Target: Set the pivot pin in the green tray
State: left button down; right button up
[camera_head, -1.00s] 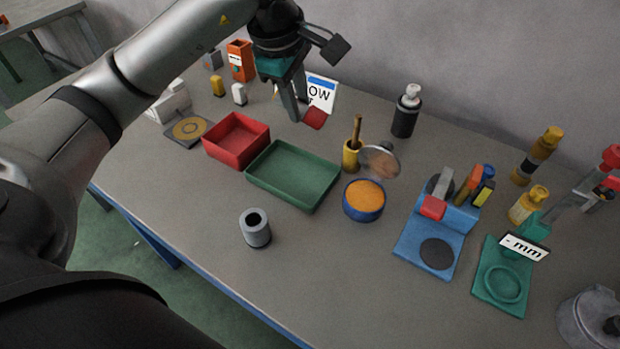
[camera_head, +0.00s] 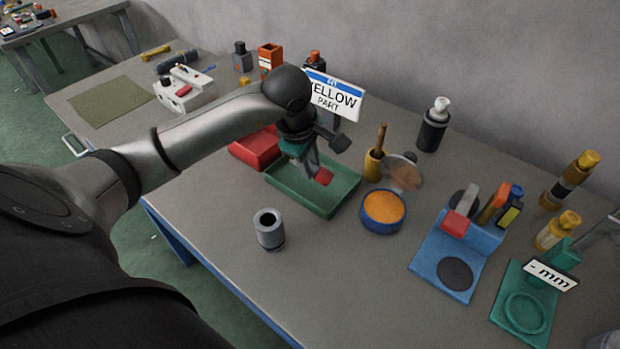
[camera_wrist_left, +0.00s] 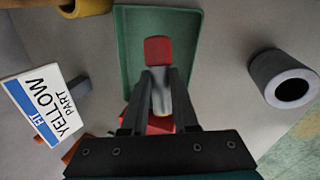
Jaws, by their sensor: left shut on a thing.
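The pivot pin, with a red block-like end (camera_head: 323,177) and a pale shaft, is held in my left gripper (camera_head: 314,166). In the left wrist view the pin's red end (camera_wrist_left: 158,49) points away from the wrist, and the shaft lies between the two grey fingers (camera_wrist_left: 158,82). The green tray (camera_head: 340,196) is under the gripper; it also fills the upper middle of the left wrist view (camera_wrist_left: 188,45). The pin is over the tray's interior; whether it touches the floor cannot be told. My right gripper is not in view.
A red tray (camera_head: 256,150) adjoins the green one, partly behind my arm. A grey hollow cylinder (camera_head: 269,231) stands in front, a blue bowl of orange material (camera_head: 383,211) to the right. A yellow-part sign (camera_head: 333,97) stands behind.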

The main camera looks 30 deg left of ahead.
pick_arm(q)
jog(key=shift+f, duration=2.1)
jog(key=shift+b, duration=0.3)
jog(key=shift+f, duration=0.15)
jog(key=c, duration=1)
grip_release()
jog(key=shift+o, duration=0.2)
jog(key=p+v, duration=0.1)
jog(key=v, duration=1.1)
jog(key=shift+p, duration=0.35)
